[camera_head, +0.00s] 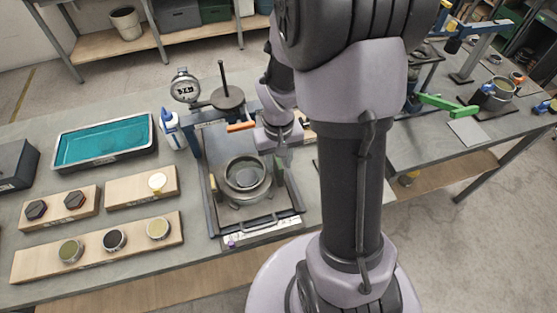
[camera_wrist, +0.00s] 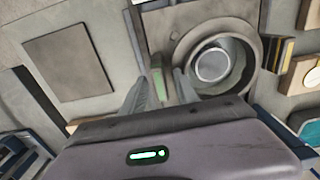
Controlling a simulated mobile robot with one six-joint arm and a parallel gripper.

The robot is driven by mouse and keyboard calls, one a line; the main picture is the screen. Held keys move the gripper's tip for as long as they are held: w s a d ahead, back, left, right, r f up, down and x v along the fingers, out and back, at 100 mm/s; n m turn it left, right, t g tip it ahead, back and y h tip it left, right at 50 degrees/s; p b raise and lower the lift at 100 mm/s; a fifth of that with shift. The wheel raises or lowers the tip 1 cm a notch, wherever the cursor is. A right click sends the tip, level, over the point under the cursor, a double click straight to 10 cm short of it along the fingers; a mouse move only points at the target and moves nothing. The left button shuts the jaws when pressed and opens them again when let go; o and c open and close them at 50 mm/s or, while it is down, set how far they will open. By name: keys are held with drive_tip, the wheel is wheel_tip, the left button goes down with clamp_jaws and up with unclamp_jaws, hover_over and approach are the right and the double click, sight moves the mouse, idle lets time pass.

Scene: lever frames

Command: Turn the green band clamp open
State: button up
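A round metal pot with a ring-shaped rim (camera_head: 247,177) sits on the dark tray in the blue frame; it also shows in the wrist view (camera_wrist: 214,62). A dull green upright piece (camera_wrist: 159,84) stands close beside the ring, seemingly the band clamp's handle. My gripper (camera_wrist: 163,80) is over it, with one finger on each side. The fingers look apart, with narrow gaps beside the green piece. In the head view my gripper (camera_head: 284,158) is at the ring's right side, partly hidden by my arm. A brighter green lever (camera_head: 446,104) is on another fixture at right.
An orange handle (camera_head: 240,127) and a dial gauge (camera_head: 185,88) stand behind the pot. A white and blue bottle (camera_head: 172,128), a teal-filled tray (camera_head: 104,142) and wooden boards with small discs (camera_head: 98,248) lie left. A flat square plate (camera_wrist: 68,63) lies left in the wrist view.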

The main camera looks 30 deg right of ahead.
sight(278, 161)
drive_tip(key=shift+r, duration=0.1)
wheel_tip(278, 161, up, 17)
drive_tip(key=p, duration=0.6)
drive_tip(key=shift+r, duration=0.1)
